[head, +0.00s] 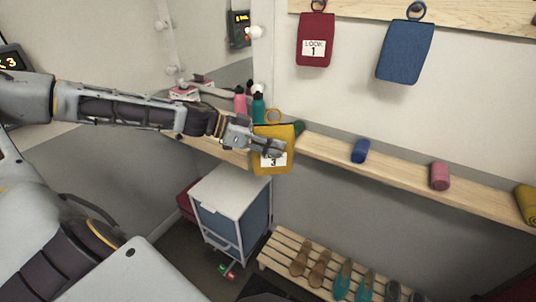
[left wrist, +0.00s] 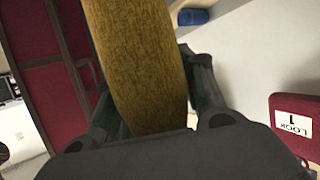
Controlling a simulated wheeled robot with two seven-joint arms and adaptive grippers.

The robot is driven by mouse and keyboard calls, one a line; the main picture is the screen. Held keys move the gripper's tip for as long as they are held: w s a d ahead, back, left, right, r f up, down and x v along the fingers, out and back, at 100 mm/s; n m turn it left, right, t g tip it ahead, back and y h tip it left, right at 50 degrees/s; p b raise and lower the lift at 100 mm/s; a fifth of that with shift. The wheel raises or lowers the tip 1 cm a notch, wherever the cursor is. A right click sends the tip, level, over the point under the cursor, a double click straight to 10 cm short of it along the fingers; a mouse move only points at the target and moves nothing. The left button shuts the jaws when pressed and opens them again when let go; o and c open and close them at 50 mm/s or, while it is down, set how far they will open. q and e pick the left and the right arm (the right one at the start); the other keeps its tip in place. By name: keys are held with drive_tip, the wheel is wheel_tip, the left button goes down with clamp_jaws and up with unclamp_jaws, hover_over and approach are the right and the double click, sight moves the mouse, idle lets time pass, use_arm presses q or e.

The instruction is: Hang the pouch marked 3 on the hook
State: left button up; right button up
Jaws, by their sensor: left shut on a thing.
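The yellow pouch marked 3 (head: 273,136) has a white label and a ring at its top. It hangs upright from my left gripper (head: 282,147), which is shut on it in front of the shelf. In the left wrist view the yellow pouch (left wrist: 142,65) fills the space between the two fingers (left wrist: 160,105). On the wall rail (head: 450,14) at the upper right hang a red pouch marked 1 (head: 314,40) and a blue pouch (head: 404,52). A bare hook is not clearly visible. My right gripper is not in view.
A wooden shelf (head: 400,171) runs along the wall with a blue roll (head: 360,151), a pink roll (head: 439,176) and a yellow roll (head: 528,205). Bottles (head: 258,104) stand left of the pouch. Below are a white-topped cabinet (head: 232,192) and a slatted shoe bench (head: 290,258).

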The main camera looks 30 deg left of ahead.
use_arm(q)
drive_tip(key=w+a+f+n+t+y, duration=0.1)
drive_tip(key=w+n+t+y, duration=0.2)
drive_tip(key=w, duration=0.5)
drive_tip(key=shift+f+n, duration=0.4)
drive_tip(key=shift+n, duration=0.1)
drive_tip(key=shift+w+f+y, duration=0.2)
drive_tip(key=shift+f+y, duration=0.05)
drive_tip(key=shift+y, duration=0.15)
drive_tip(key=shift+w+d+f+n+t, duration=0.1)
drive_tip(key=shift+d+f+n+t, duration=0.05)
drive_tip(key=shift+f+n+t, duration=0.15)
drive_tip(key=shift+w+f, duration=0.1)
drive_tip(key=shift+f, duration=0.05)
drive_tip(key=shift+w+d+f+y, duration=0.2)
drive_tip(key=shift+f+y, duration=0.1)
drive_tip(key=shift+f, duration=0.1)
drive_tip(key=shift+d+f+n, duration=0.1)
drive_tip(key=shift+f+n, duration=0.2)
